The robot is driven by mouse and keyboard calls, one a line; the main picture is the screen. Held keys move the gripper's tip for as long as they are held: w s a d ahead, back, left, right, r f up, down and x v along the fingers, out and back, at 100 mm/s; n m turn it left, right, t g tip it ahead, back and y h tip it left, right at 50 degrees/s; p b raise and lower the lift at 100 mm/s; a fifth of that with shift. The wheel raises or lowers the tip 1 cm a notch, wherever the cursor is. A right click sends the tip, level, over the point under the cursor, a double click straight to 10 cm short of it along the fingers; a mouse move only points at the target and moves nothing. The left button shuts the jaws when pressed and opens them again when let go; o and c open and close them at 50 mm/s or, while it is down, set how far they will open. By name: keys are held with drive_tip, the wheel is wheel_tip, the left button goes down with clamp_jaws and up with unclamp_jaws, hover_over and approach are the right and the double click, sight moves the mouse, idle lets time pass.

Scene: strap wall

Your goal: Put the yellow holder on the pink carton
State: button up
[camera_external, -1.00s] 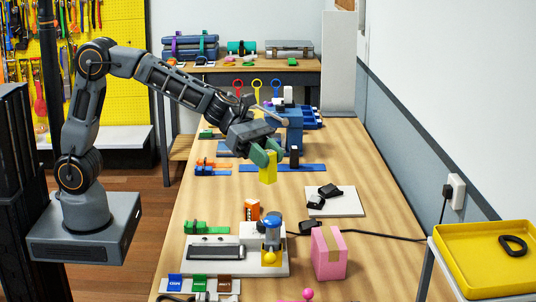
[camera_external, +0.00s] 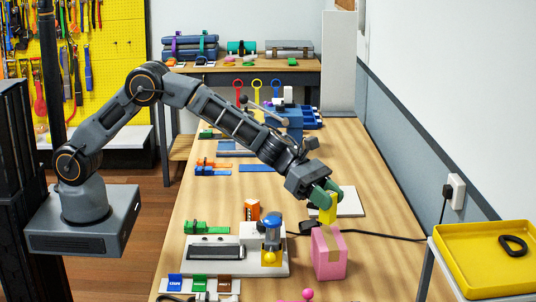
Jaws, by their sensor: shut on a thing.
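The yellow holder (camera_external: 328,214) is between the green fingers of my gripper (camera_external: 326,194), which is shut on it. The holder is upright, right above the pink carton (camera_external: 330,258). Its lower end is at the carton's top edge in the picture; I cannot tell whether it touches.
A light press base (camera_external: 210,262) with a blue-topped device (camera_external: 272,232) stands left of the carton. An orange box (camera_external: 252,210) is behind it. A white board (camera_external: 350,203) lies behind my gripper. A yellow tray (camera_external: 480,262) is at the right.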

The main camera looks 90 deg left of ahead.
sight(331, 214)
drive_tip(key=shift+w+d+f, duration=0.1)
drive_tip(key=shift+w+f, duration=0.15)
drive_tip(key=shift+f, duration=0.15)
drive_tip(key=shift+w+f, duration=0.1)
drive_tip(key=shift+f, duration=1.5)
drive_tip(key=shift+f, duration=0.1)
drive_tip(key=shift+f+b, duration=0.15)
drive_tip(key=shift+b, duration=0.15)
drive_tip(key=o, duration=1)
